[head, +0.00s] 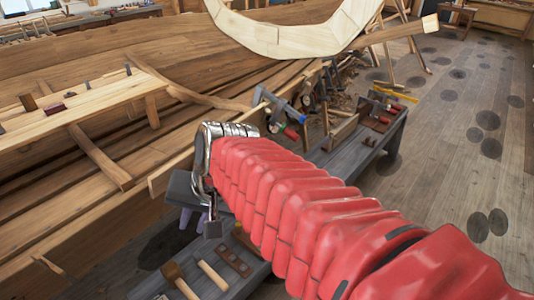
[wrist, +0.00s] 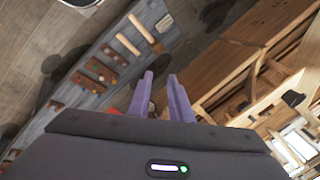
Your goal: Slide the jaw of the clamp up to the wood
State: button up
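A clamp (head: 274,101) with a dark grey bar and a red-and-blue handle end sits on the edge of the hull planking (head: 190,165), right of the picture's middle in the head view. A second clamp (head: 306,98) is just behind it. Its jaw's exact gap to the wood is too small to tell. My gripper (head: 195,221) hangs below and left of the clamps, apart from them, over the bench. In the wrist view my gripper (wrist: 160,77) shows two purple fingers with a gap and nothing between them. I cannot make out the clamp there.
A grey bench below holds a mallet (head: 178,278), a wooden-handled tool (head: 212,272) and a brown block (head: 233,262). Another grey bench (head: 345,165) stands to the right with tools. The floor at the right is open.

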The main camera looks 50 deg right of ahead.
jog(key=w+d+m+t, duration=0.2)
jog(key=d+m, duration=1)
jog(key=d, duration=0.2)
jog(key=w+d+f+m+t, duration=0.1)
jog(key=w+d+m+t, duration=0.2)
jog(key=d+m, duration=1)
jog(key=shift+w+d, duration=0.15)
jog(key=shift+d, duration=0.7)
jog(key=shift+w+f, duration=0.15)
jog(key=shift+f, duration=0.05)
jog(key=shift+x, duration=6.75)
jog(key=shift+w+r, duration=0.3)
jog(key=shift+w, duration=0.35)
jog(key=shift+c, duration=0.4)
jog(key=shift+w+a+r, duration=0.1)
jog(key=shift+w+r, duration=0.6)
jog(key=shift+w, duration=0.1)
